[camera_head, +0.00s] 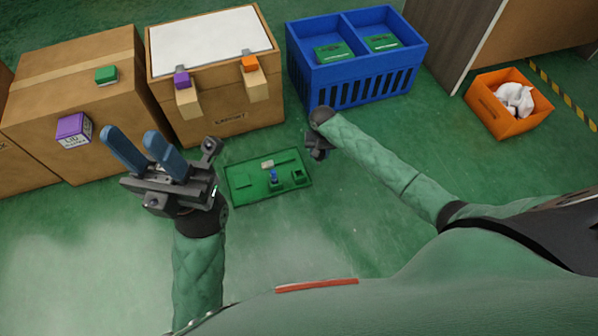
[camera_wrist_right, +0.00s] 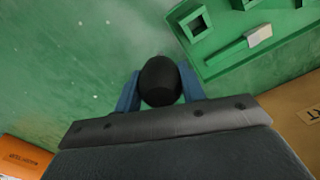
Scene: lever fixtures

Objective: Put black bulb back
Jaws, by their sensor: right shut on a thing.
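My right gripper (camera_wrist_right: 160,92) is shut on a black bulb (camera_wrist_right: 161,80), whose rounded dark top shows between the blue fingers in the right wrist view. In the head view the right gripper (camera_head: 318,148) hangs just right of a green board (camera_head: 240,195) on the floor; the bulb cannot be made out there. The board carries square sockets, a small blue part (camera_head: 273,177) and a pale lever (camera_head: 267,164). In the right wrist view the board lies at the upper right, with an empty-looking square socket (camera_wrist_right: 196,25). My left gripper (camera_head: 132,142) is open and empty, left of the board.
A cardboard box (camera_head: 228,120) with purple and orange blocks on flaps stands behind the board. Another carton (camera_head: 100,135) is at left. A blue crate (camera_head: 360,90) stands behind, and an orange bin (camera_head: 508,125) with white cloth is at right. Floor in front is clear.

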